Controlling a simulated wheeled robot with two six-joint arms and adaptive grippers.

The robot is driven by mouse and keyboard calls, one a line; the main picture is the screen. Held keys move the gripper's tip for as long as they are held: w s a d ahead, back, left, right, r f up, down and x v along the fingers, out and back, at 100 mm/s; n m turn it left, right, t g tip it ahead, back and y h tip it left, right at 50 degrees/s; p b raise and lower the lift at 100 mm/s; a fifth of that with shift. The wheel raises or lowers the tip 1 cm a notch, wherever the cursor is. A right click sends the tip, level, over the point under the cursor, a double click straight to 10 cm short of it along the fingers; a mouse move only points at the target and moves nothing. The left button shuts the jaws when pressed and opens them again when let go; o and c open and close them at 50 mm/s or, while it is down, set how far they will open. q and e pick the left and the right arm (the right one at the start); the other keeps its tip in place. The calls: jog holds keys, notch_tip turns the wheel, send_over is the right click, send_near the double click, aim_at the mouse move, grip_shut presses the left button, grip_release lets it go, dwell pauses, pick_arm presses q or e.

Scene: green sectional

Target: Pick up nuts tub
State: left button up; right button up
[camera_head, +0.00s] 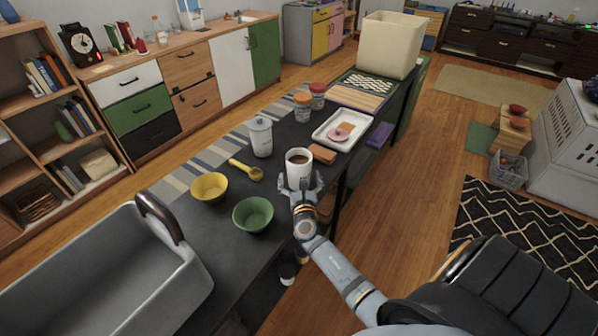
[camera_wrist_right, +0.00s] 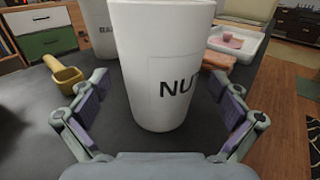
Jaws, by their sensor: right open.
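The nuts tub (camera_head: 299,163) is a white tub with brown contents showing at its open top. It stands upright on the dark table. In the right wrist view the tub (camera_wrist_right: 160,60) fills the middle, with the letters "NU" showing on its label. My right gripper (camera_head: 301,186) is open at the near side of the tub. Its two fingers stand to the left and right of the tub in the wrist view, with gaps between the pads and the wall. The tub's upper rim is cut off in that view. My left gripper is not in view.
A lidded canister (camera_head: 260,137), yellow scoop (camera_head: 245,169), yellow bowl (camera_head: 209,188) and green bowl (camera_head: 253,214) stand to the left. A brown block (camera_head: 322,153) and white tray (camera_head: 320,134) lie close behind. A grey bin (camera_head: 60,270) fills the lower left.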

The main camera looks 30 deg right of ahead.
jog(key=shift+x, duration=1.05)
jog(key=shift+s, duration=0.1)
jog(key=shift+c, duration=0.7)
jog(key=shift+f, duration=0.1)
jog(key=c, duration=1.2)
jog(key=shift+c, duration=1)
